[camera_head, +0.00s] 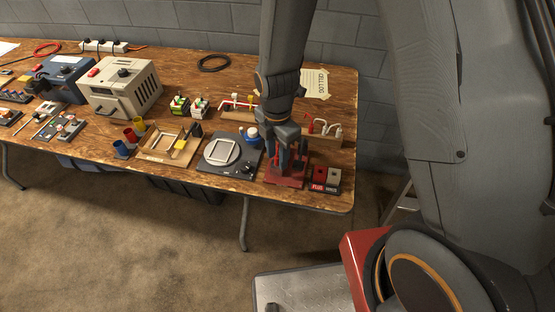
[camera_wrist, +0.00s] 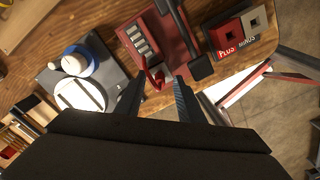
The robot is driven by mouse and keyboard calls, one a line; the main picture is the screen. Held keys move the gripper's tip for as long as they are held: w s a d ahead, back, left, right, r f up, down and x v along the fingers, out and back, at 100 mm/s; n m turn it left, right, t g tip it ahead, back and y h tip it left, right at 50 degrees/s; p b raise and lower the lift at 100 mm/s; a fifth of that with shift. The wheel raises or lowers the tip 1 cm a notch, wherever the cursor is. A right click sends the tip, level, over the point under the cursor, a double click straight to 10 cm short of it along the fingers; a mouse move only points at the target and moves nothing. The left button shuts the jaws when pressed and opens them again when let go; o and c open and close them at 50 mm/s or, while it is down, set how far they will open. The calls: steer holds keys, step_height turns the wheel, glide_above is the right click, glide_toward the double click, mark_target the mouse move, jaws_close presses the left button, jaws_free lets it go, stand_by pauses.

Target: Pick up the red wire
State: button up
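My gripper (camera_wrist: 159,84) is open, with its two dark fingers apart in the wrist view. A curved red piece (camera_wrist: 153,76), which looks like the red wire, shows between and just beyond the fingertips, beside the red fixture. I cannot tell whether a finger touches it. The red fixture (camera_wrist: 143,32) has a row of pale metal slots and a dark lever arm. In the head view my gripper (camera_head: 288,165) points down over this red fixture (camera_head: 285,181) near the table's right end and hides much of it.
A wooden rack (camera_head: 325,141) with red and white looped pieces stands behind.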

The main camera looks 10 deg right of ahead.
jaws_close()
steer(key=shift+r, duration=0.15)
